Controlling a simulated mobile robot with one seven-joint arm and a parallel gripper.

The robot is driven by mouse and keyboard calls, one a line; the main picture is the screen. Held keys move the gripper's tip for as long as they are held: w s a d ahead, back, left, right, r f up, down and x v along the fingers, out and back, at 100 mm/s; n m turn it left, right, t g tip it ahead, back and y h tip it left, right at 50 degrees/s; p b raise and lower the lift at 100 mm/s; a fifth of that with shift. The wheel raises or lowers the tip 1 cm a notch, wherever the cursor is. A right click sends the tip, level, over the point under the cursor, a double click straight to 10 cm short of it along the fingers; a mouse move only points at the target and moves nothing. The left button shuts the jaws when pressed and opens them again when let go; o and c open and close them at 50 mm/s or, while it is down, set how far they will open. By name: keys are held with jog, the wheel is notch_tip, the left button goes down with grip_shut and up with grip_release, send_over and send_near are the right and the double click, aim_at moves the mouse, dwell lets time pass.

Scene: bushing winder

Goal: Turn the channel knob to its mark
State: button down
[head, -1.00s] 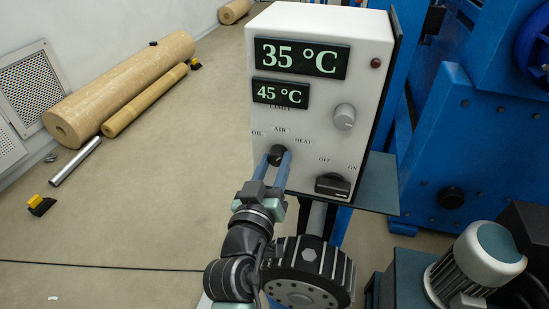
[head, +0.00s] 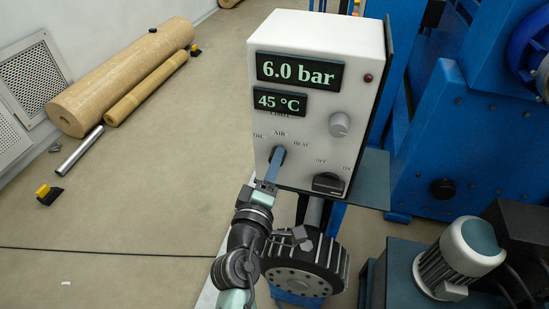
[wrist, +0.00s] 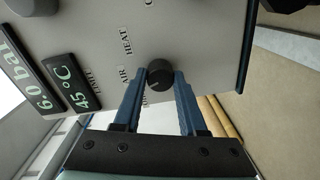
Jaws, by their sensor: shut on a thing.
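The channel knob (head: 278,153) is a small dark round knob low on the left of the white control box (head: 310,30). OIL, AIR and HEAT are printed around it. My gripper (head: 274,164) has its blue fingers on either side of the knob and is shut on it. In the wrist view the knob (wrist: 160,75) sits between the fingertips, with a faint light line on its face. I cannot tell exactly which label the line points to. The upper display (head: 300,71) reads 6.0 bar.
The lower display (head: 279,102) reads 45 °C. A grey limit knob (head: 340,124) and a black OFF/ON switch (head: 328,184) are to the right of the channel knob. A blue machine (head: 450,130) stands at the right.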

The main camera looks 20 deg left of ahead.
jog(key=n+p, duration=0.2)
jog(key=n, duration=0.4)
dwell(0.6)
jog(key=shift+c, duration=2.3)
grip_release()
jog(key=s, duration=1.3)
jog(key=shift+r, duration=0.2)
